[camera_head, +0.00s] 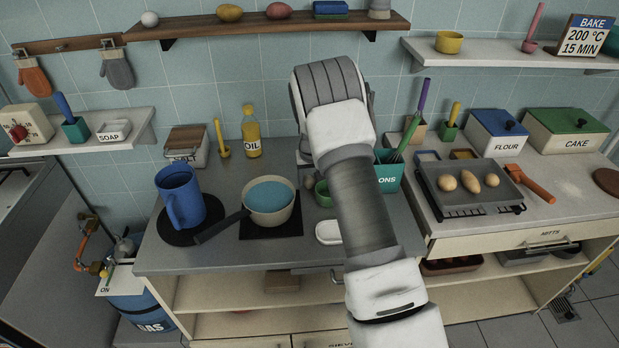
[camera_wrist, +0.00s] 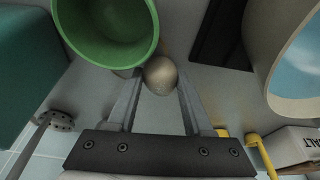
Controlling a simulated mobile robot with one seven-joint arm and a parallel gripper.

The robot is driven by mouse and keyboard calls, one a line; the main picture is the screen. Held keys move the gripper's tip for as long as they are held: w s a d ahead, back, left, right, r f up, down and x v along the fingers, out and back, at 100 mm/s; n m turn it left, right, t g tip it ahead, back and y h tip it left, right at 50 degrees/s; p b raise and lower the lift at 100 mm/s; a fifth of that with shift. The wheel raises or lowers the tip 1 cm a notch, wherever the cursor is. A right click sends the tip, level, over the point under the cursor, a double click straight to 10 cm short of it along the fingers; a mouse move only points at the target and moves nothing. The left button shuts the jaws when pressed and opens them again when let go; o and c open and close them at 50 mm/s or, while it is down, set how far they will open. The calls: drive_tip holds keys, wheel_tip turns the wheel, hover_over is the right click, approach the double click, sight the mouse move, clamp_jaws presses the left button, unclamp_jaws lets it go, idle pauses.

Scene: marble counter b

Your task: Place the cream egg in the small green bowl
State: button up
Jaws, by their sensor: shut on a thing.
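The cream egg (camera_wrist: 160,76) is between the fingertips of my gripper (camera_wrist: 160,84), which is shut on it. The small green bowl (camera_wrist: 105,32) is just beside the egg in the wrist view, to its upper left, with its open inside facing the camera. The egg looks outside the bowl's rim; I cannot tell whether they touch. In the head view the bowl (camera_head: 322,194) shows partly at the left edge of my arm.
A pan with blue contents (camera_head: 268,197) and a blue pitcher (camera_head: 181,197) stand to the left. A small white dish (camera_head: 328,232) lies in front of the bowl. A teal utensil holder (camera_head: 389,172) is close on the right.

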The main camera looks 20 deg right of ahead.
drive_tip(key=shift+f, duration=0.2)
drive_tip(key=o, duration=1)
drive_tip(key=shift+r, duration=0.1)
